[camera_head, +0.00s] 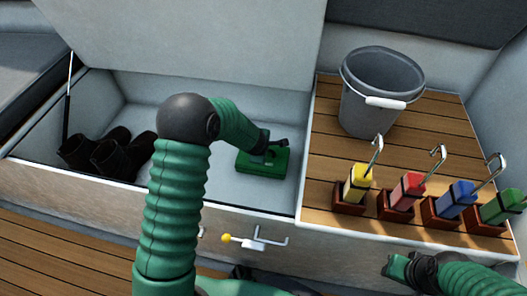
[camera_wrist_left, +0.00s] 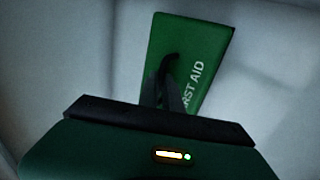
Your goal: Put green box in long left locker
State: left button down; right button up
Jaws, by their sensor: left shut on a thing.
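The green box (camera_head: 262,161) is in the open long left locker (camera_head: 285,120), near its right end. In the left wrist view the green box (camera_wrist_left: 205,55) shows white first aid lettering. My left gripper (camera_head: 272,146) reaches down into the locker and is shut on the box at its black handle. In the wrist view my left gripper (camera_wrist_left: 170,88) covers part of the box. I cannot tell whether the box touches the locker floor. My right gripper (camera_head: 395,268) is at the lower right, outside the locker; its jaws are too unclear to read.
Black boots (camera_head: 108,152) stand at the locker's left end. The raised lid (camera_head: 190,45) leans at the back. A grey bucket (camera_head: 375,105) and several coloured handles in wooden holders, including a yellow one (camera_head: 358,183), stand on the slatted seat at right. A latch (camera_head: 255,240) is on the front wall.

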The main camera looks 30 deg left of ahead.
pick_arm(q)
jog(key=c, duration=1.5)
grip_release()
jog(key=shift+r, duration=0.1)
jog(key=shift+s+r, duration=0.1)
jog(key=shift+r, duration=0.2)
jog(key=p+v, duration=0.5)
jog(key=v, duration=0.6)
jog(key=shift+s+r, duration=0.1)
jog(key=shift+s, duration=0.1)
